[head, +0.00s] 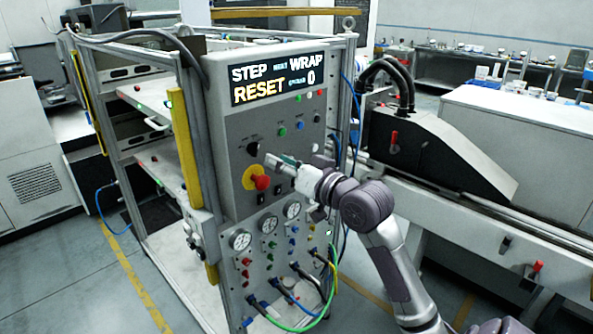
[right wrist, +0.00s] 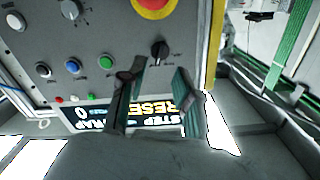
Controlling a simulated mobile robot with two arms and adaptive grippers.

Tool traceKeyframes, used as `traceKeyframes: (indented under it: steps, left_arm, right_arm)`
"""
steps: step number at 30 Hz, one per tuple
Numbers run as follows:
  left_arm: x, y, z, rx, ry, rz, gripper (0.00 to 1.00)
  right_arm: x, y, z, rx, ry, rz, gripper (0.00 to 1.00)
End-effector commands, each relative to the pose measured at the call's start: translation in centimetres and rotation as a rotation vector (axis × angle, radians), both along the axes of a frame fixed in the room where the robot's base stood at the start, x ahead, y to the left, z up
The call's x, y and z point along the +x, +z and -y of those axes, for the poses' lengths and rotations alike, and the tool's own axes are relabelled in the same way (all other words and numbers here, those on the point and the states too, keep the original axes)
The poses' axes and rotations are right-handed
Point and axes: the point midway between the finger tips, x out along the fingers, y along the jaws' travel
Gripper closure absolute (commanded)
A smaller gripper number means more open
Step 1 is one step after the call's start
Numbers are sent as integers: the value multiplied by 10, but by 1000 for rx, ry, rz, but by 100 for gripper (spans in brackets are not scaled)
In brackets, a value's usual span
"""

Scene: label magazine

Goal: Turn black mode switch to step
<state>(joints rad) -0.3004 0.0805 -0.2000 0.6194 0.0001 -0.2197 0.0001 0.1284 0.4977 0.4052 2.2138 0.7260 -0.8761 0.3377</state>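The black mode switch (head: 252,148) is a small round knob on the upper left of the grey control panel (head: 225,125). In the right wrist view the black switch (right wrist: 159,50) shows upside down, just beyond the gap between my fingertips. My right gripper (head: 268,160) is in front of the panel, close to the switch; its fingers (right wrist: 160,70) are open, with nothing between them. They appear apart from the knob. The display (head: 278,84) above reads STEP, WRAP, RESET and 0. The switch's printed labels are too small to read. My left gripper is out of view.
A red emergency button (head: 262,183) on a yellow disc sits just below the switch. Coloured buttons (right wrist: 73,66) lie to the panel's right side. Gauges (head: 241,240) and cables are lower down. A machine (head: 440,150) with a black cover stands at the right.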

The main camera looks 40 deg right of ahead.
Motion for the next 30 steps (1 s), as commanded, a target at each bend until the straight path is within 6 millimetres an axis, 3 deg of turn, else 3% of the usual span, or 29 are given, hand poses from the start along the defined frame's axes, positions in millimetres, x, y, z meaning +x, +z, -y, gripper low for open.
traceKeyframes:
  steps: [4, 10, 30]
  left_arm:
    - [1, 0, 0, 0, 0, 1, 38]
    - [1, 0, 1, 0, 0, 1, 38]
    - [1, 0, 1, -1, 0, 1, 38]
  right_arm:
    - [-29, -1, 2, 0, 0, -4, 67]
    - [-50, -1, 4, 2, 0, -2, 67]
    - [-52, -4, 6, 4, -3, -7, 67]
